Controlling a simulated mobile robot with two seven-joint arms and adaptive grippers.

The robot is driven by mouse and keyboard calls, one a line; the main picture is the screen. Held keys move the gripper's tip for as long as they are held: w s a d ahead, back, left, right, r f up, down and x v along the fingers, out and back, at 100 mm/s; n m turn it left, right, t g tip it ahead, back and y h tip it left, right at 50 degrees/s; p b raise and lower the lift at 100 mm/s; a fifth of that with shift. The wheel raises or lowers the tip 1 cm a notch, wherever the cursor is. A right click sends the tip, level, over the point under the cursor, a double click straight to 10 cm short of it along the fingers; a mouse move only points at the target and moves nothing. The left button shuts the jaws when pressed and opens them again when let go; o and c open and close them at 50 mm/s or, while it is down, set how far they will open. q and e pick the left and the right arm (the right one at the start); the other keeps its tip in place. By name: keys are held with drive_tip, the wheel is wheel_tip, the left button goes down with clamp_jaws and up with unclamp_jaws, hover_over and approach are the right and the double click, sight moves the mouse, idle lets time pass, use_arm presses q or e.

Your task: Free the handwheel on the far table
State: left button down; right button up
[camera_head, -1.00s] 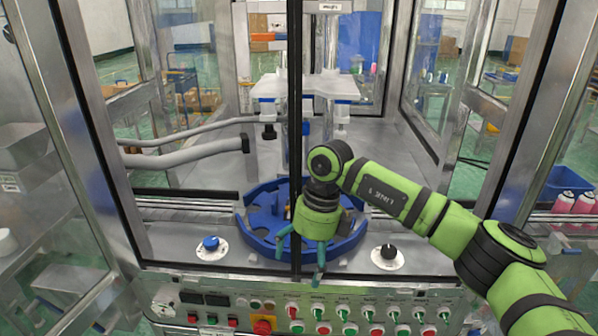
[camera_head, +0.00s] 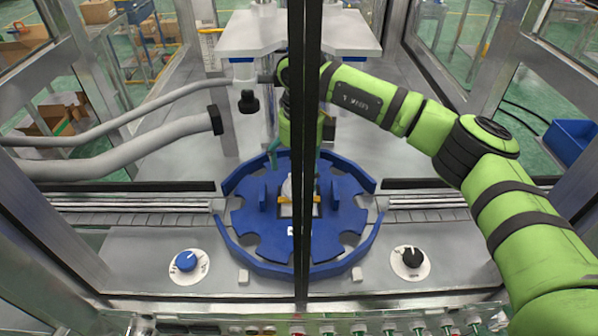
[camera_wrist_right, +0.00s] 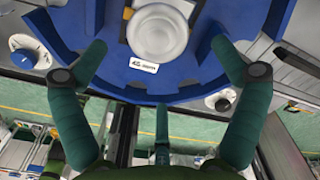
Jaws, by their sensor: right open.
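I cannot tell for sure which part is the handwheel. A blue notched wheel (camera_head: 345,225) lies inside a curved blue guard on the machine's deck. A pale round-topped piece (camera_wrist_right: 158,25) stands at its middle, by a small label (camera_wrist_right: 141,66). My right gripper (camera_head: 285,150) hangs at the back of the blue wheel, partly hidden by the dark door post. In the right wrist view its green fingers (camera_wrist_right: 160,62) are spread and empty, with the pale piece apart from them. My left gripper is not in view.
A dark vertical door post (camera_head: 302,250) crosses the middle. A blue knob (camera_head: 186,261) and a black knob (camera_head: 412,257) sit on the front deck. A small black knob (camera_head: 248,102) hangs behind the wheel. Thick grey hoses (camera_head: 130,150) come in from the left. The deck's front is mostly clear.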

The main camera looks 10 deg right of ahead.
sight(301, 187)
wheel_tip(301, 187, down, 5)
drive_tip(key=shift+w+f+p, duration=0.1)
drive_tip(key=shift+w+p, duration=0.05)
drive_tip(key=shift+p, duration=0.8)
drive_tip(key=c, duration=1.1)
